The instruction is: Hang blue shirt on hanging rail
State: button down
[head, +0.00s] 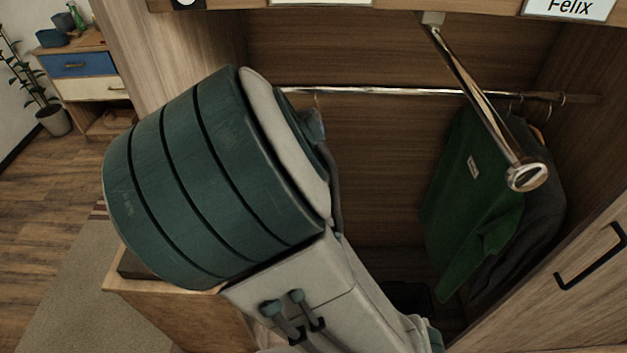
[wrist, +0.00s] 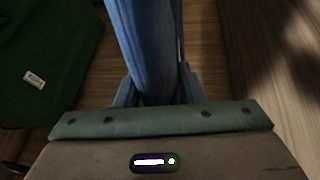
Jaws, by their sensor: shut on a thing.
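The blue shirt (wrist: 150,40) fills the middle of the wrist view as a long folded band of cloth. My gripper (wrist: 160,88) is shut on it, with a finger at each side of the cloth. In the head view my arm hides the gripper and the shirt. The chrome hanging rail (head: 400,92) runs across the back of the wardrobe. A thin hook (head: 317,99) shows at the rail beside my arm; I cannot tell whether it belongs to the blue shirt.
A green garment (head: 470,180) and a dark grey one (head: 540,200) hang at the right. A chrome rod (head: 480,95) juts forward above them. A wooden door with a black handle (head: 592,258) stands at the lower right. The rail's middle looks free.

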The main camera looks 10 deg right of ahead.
jog(key=w+d+f+b, duration=0.1)
jog(key=w+f+b, duration=0.1)
jog(key=w+b, duration=0.4)
jog(key=shift+w+d, duration=0.35)
jog(key=shift+w, duration=0.85)
jog(key=shift+f, duration=0.15)
